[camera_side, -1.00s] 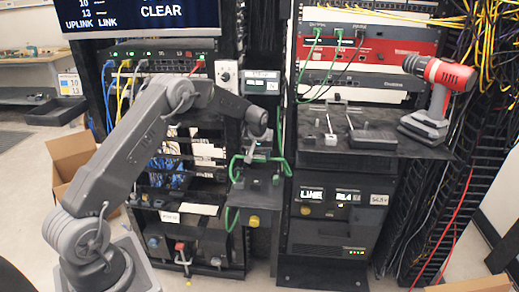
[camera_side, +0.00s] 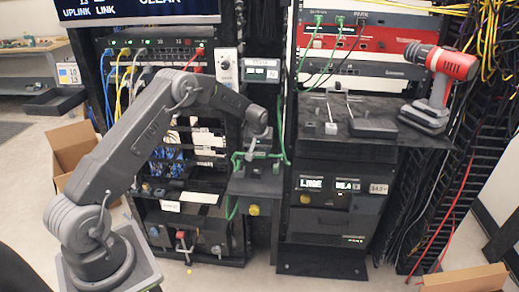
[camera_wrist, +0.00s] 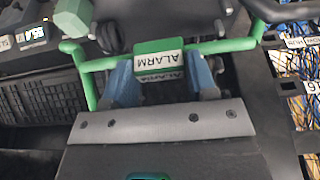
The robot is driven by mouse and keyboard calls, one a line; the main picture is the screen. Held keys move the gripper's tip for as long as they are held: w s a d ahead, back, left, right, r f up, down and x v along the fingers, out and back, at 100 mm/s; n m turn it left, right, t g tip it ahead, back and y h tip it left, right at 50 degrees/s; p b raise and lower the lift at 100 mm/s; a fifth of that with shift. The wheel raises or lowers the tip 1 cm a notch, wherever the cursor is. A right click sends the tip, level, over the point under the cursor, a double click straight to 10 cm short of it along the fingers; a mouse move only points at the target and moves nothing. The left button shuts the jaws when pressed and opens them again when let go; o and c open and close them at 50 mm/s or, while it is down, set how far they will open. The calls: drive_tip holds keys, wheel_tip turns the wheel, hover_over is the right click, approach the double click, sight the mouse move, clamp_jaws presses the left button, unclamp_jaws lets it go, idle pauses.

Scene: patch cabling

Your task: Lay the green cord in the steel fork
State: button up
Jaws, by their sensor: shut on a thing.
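The green cord (camera_wrist: 100,65) runs across the wrist view, bending at the left and at the right, with a green block marked ALARM (camera_wrist: 158,58) at its middle. My gripper (camera_wrist: 160,78) has its blue fingers on either side of this block and is shut on the cord there. In the side view the green cord (camera_side: 280,125) hangs beside the rack and passes my gripper (camera_side: 261,153), just above a small black shelf (camera_side: 256,185). I cannot pick out the steel fork with certainty; dark parts behind the cord are partly hidden.
A wider black shelf to the right carries a red drill (camera_side: 440,85) and a black box (camera_side: 371,123). Thin green patch cords (camera_side: 320,60) hang above it. Bundled blue cables (camera_wrist: 300,65) lie at the right of the wrist view.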

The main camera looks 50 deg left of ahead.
sight(259, 154)
drive_tip(key=shift+f, duration=0.45)
drive_tip(key=shift+f, duration=0.35)
drive_tip(key=shift+f, duration=0.35)
drive_tip(key=shift+f, duration=0.35)
drive_tip(key=shift+f, duration=0.2)
drive_tip(key=o, duration=1.2)
drive_tip(key=shift+c, duration=0.2)
drive_tip(key=v, duration=1.3)
drive_tip(key=shift+r, duration=0.4)
